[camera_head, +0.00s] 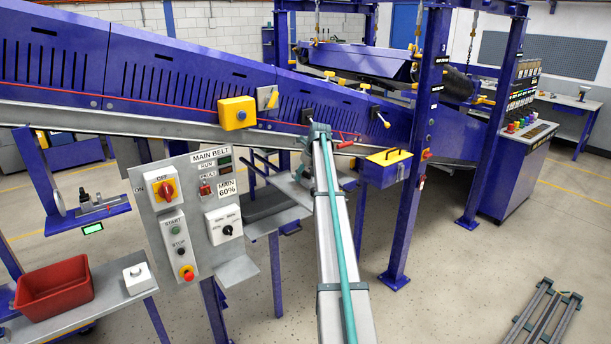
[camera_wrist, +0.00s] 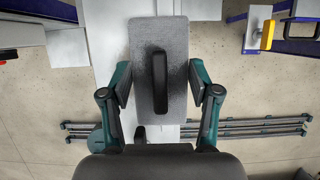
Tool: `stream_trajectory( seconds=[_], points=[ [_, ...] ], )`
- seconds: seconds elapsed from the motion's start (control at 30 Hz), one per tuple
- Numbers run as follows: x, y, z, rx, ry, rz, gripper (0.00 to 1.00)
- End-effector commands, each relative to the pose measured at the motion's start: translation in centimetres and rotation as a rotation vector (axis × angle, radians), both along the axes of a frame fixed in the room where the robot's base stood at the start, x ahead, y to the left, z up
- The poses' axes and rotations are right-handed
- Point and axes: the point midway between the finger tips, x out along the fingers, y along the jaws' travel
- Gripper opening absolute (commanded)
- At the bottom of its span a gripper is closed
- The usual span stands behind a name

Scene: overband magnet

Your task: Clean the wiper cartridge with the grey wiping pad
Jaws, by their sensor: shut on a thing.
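In the wrist view my gripper (camera_wrist: 159,85) is shut on the grey wiping pad (camera_wrist: 142,110). The pad is a flat grey rectangle with a black handle (camera_wrist: 159,82) along its middle, and a finger is at each long side. A pale surface shows behind the pad, and I cannot tell whether they touch. In the head view my arm runs up the middle, and its far end is by the conveyor frame; the fingers and pad cannot be made out there. I cannot make out the wiper cartridge for sure in either view.
The blue inclined conveyor (camera_head: 180,75) crosses behind my arm. The MAIN BELT control panel (camera_head: 190,205) stands to the left, near a red bin (camera_head: 52,290) and a white box (camera_head: 137,278). A blue post (camera_head: 412,160) and a yellow-lidded blue box (camera_head: 385,170) stand right of my arm.

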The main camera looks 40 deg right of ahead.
Motion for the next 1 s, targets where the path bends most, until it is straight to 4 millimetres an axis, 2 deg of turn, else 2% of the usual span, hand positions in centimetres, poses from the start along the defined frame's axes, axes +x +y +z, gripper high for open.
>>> stream_trajectory(
  seconds=[1.0],
  points=[
    [0.0,0.0,-1.8,0.000,-0.001,0.000,0.34]
  ],
)
